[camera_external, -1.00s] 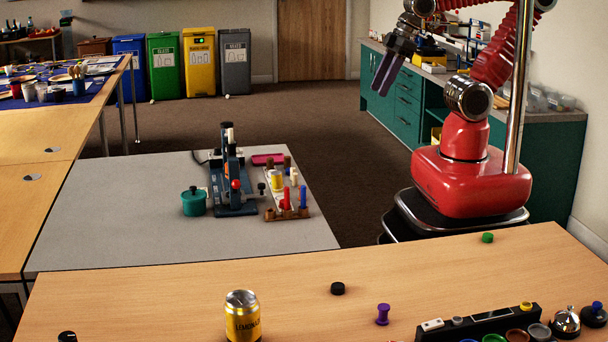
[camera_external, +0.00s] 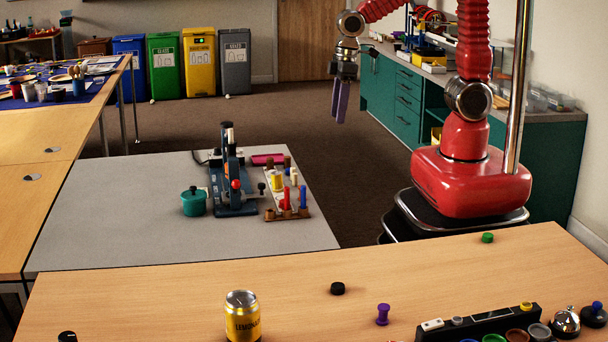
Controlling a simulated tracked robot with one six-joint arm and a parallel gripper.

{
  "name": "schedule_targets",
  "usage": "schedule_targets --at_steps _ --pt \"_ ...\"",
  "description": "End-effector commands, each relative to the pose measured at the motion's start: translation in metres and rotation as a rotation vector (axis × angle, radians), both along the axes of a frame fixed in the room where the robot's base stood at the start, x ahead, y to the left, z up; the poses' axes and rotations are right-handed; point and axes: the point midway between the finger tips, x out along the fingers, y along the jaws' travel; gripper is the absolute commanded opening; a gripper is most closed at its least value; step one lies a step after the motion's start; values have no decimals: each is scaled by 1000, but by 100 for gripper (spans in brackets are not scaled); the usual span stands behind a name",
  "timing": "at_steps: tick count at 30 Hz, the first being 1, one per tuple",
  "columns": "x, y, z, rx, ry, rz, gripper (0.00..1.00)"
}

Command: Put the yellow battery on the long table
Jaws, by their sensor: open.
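A short yellow cylinder (camera_external: 277,183), which may be the yellow battery, stands in a wooden rack (camera_external: 272,214) on the grey-topped table (camera_external: 120,215). A red and a blue piece stand in the same rack. A long wood-topped table (camera_external: 180,300) runs across the front; another wood-topped table (camera_external: 60,125) stands at the left. I cannot tell which is the long table. My gripper (camera_external: 340,102) hangs in the air with its purple fingers pointing down, above the floor behind and right of the rack. It is open and empty, clear of the rack.
A blue press-like device (camera_external: 232,185) and a teal pot (camera_external: 194,202) stand left of the rack. The front table holds a lemonade can (camera_external: 242,316), a black cap (camera_external: 338,288), a purple spool (camera_external: 383,314) and a black tray (camera_external: 475,324). Its middle has bare room.

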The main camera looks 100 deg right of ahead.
Motion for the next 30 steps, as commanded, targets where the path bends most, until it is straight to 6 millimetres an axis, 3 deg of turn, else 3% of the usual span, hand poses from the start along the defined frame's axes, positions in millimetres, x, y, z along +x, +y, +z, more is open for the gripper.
schedule_targets --at_steps 22,25,28,30 --pt "118 -33 -86 17 79 111 47" --pt "138 -36 -88 13 60 144 47" --pt "159 -38 -74 0 12 190 47" --pt "163 -38 -72 -5 2 219 47"
